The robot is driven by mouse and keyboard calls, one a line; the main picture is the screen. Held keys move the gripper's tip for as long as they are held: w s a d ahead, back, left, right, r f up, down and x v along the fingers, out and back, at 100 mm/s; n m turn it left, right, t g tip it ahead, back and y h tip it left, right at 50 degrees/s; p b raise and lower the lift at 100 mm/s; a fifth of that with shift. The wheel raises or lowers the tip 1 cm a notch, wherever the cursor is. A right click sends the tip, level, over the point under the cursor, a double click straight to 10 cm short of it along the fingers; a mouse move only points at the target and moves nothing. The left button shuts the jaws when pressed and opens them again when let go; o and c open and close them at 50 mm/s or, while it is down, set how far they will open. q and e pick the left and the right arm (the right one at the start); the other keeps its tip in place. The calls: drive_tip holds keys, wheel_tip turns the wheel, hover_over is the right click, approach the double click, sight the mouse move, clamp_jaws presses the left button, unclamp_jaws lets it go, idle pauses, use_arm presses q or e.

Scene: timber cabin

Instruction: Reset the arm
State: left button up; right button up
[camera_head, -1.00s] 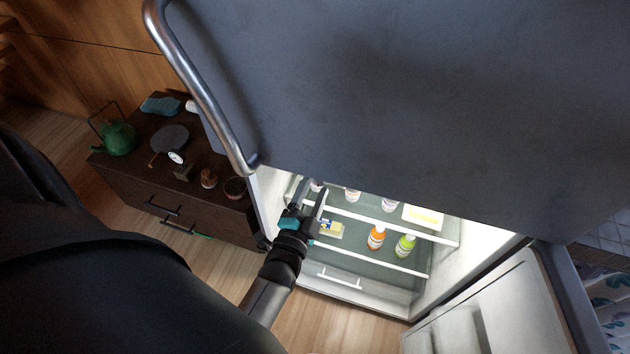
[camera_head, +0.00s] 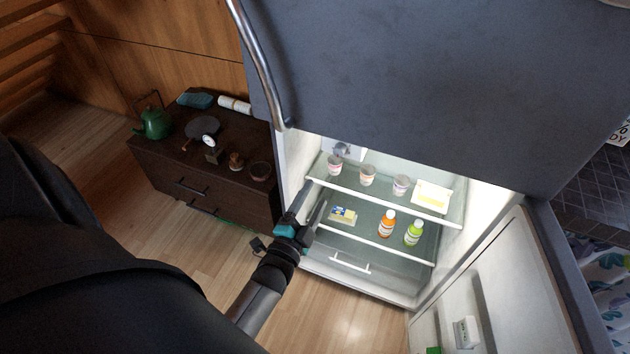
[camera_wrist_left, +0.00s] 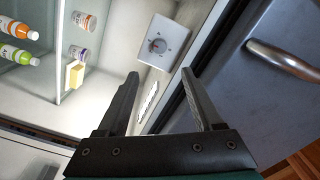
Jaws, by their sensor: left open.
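My left gripper (camera_head: 308,208) is open and empty, at the left side of the open fridge's front in the head view. In the left wrist view, its two spread fingers (camera_wrist_left: 162,95) have nothing between them and point toward the fridge's inner wall and a dial box (camera_wrist_left: 163,43). The open fridge (camera_head: 362,285) holds cups on the upper shelf (camera_head: 420,212) and bottles on the lower shelf (camera_head: 400,250). A yellow-and-blue package (camera_head: 343,215) lies on the lower shelf just right of the gripper. My right gripper is not in view.
The fridge door (camera_head: 470,285) stands open at the right. A dark cabinet (camera_head: 225,195) at the left carries a green kettle (camera_head: 154,123) and a dark pan (camera_head: 203,127). The grey upper door (camera_head: 430,80) with a metal handle (camera_head: 262,75) fills the top.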

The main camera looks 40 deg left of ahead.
use_arm(q)
drive_tip(key=shift+s, duration=0.25)
idle(0.3)
drive_tip(key=s+d+f+n+g+h+b, duration=0.1)
drive_tip(key=s+d+f+g, duration=0.1)
drive_tip(key=s+f, duration=0.35)
drive_tip(key=s+d+f+n+g+h+b, duration=0.1)
drive_tip(key=s+d+f+g, duration=0.15)
drive_tip(key=f, duration=0.65)
drive_tip(key=s+d+f+n+g+h, duration=0.1)
drive_tip(key=s+d+f+g, duration=0.2)
drive_tip(key=f, duration=0.5)
drive_tip(key=s+f+n+g+b, duration=0.1)
drive_tip(key=s+f+n+g, duration=0.1)
drive_tip(key=s+f+g, duration=0.2)
drive_tip(key=s+d+f+n+g+b, duration=0.1)
drive_tip(key=s+f+g, duration=0.4)
drive_tip(key=s, duration=1.6)
wheel_tip(320, 180, down, 5)
drive_tip(key=shift+d+r+n+h, duration=0.15)
drive_tip(key=shift+d+n+h, duration=0.1)
drive_tip(key=shift+n+h, duration=0.25)
